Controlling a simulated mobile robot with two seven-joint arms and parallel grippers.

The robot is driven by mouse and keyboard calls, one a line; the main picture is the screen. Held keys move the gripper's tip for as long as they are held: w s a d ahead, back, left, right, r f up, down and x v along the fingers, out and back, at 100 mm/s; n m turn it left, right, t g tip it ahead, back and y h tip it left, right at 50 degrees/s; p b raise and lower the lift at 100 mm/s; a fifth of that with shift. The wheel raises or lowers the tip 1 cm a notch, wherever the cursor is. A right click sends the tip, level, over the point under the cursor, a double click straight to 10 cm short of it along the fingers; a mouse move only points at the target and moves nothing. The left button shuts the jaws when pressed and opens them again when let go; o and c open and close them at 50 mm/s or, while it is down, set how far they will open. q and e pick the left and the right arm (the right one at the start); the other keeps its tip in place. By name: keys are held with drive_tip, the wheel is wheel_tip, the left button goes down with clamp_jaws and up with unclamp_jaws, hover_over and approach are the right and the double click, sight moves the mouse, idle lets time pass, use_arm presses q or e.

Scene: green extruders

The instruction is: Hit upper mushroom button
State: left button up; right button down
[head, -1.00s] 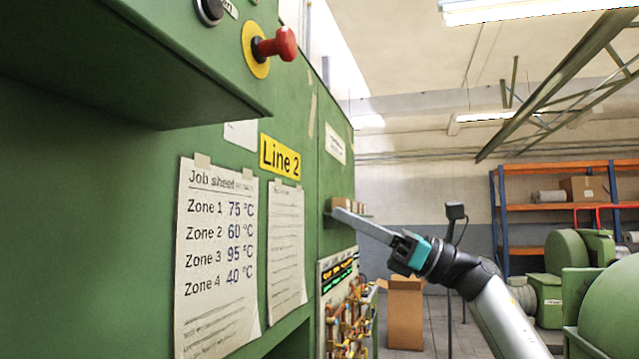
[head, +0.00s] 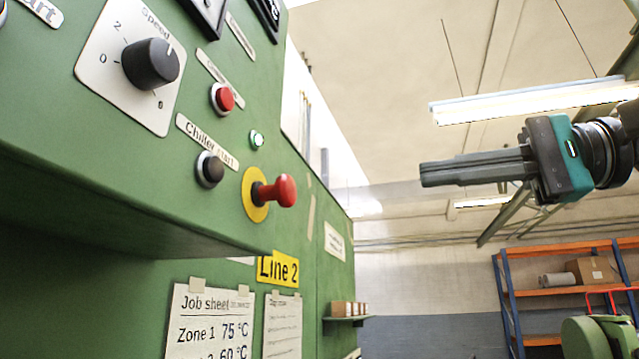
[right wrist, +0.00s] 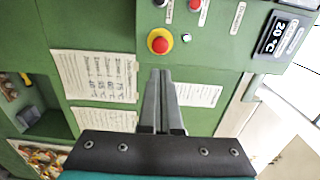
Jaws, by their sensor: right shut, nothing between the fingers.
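A red mushroom button (head: 282,191) on a yellow round plate juts out from the green panel in the head view. In the right wrist view the red mushroom button (right wrist: 159,45) sits just beyond the fingertips, a little left of them in the picture. No second mushroom button shows. My right gripper (head: 424,174) is shut and empty, to the right of the button and slightly higher in the head view, apart from it. Its closed fingers (right wrist: 161,72) also show in the right wrist view. My left gripper is not in view.
The green panel (head: 100,215) also carries a speed knob (head: 150,64), a red push button (head: 222,98), a black push button (head: 209,169) and a lit green lamp (head: 257,139). A small shelf (head: 345,319) juts out lower down. Open air lies between gripper and panel.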

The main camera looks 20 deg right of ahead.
sight(292, 190)
drive_tip(key=shift+a, duration=0.1)
drive_tip(key=p+x, duration=0.2)
drive_tip(key=x, duration=1.2)
